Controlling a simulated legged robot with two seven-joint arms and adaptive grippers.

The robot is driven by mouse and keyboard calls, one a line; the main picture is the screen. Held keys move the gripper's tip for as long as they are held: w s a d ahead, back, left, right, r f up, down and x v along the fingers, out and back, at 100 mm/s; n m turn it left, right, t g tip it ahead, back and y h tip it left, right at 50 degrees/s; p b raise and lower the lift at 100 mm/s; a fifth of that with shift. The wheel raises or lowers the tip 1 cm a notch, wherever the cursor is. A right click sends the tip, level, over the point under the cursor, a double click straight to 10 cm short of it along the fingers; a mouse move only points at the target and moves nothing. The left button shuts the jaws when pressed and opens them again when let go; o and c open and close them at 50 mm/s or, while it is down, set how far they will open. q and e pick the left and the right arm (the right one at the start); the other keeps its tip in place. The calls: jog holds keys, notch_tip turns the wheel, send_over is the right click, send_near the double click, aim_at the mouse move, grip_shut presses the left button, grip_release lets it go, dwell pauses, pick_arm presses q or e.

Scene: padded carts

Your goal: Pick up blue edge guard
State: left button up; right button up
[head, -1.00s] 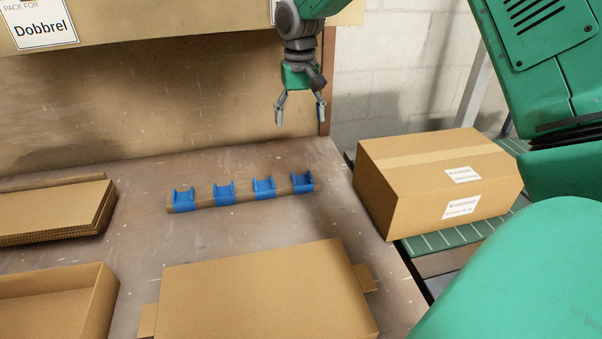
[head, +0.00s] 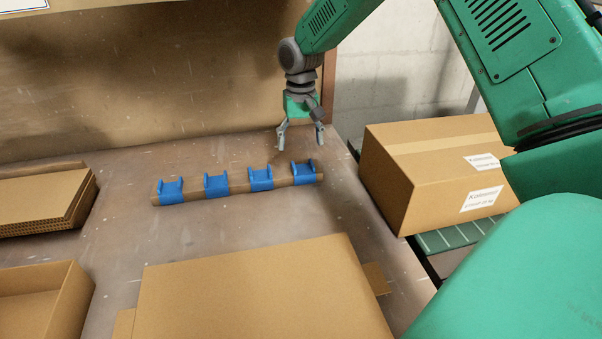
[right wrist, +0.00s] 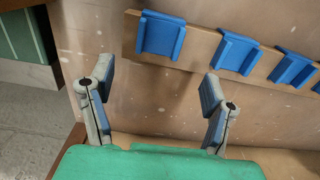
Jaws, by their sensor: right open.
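Several blue edge guards sit in a row on a brown strip (head: 238,188) on the table. The rightmost edge guard (head: 303,170) is closest to my right gripper (head: 300,137), which is open and empty just above and behind it. In the right wrist view my right gripper (right wrist: 158,90) has its fingers spread wide. One edge guard (right wrist: 160,36) lies ahead of the gap between those fingers, apart from them. My left gripper is not in view.
A closed carton (head: 440,170) stands on a green surface at the right. A flat cardboard piece (head: 255,295) lies in front, an open box (head: 40,305) at the lower left, and stacked cardboard (head: 40,200) at the left. A wooden panel (head: 150,100) rises behind the table.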

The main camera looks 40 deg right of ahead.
aim_at(302, 164)
jog(key=shift+d+f, duration=0.35)
jog(key=shift+f, duration=0.4)
jog(key=f, duration=0.4)
jog(key=shift+w+d+f+b, duration=0.1)
jog(key=shift+w+f+b, duration=0.1)
jog(key=shift+f+b, duration=0.15)
jog(key=shift+a, duration=0.3)
jog(key=c, duration=0.3)
jog(key=shift+d, duration=0.1)
jog(key=c, duration=0.6)
jog(key=shift+d, duration=0.15)
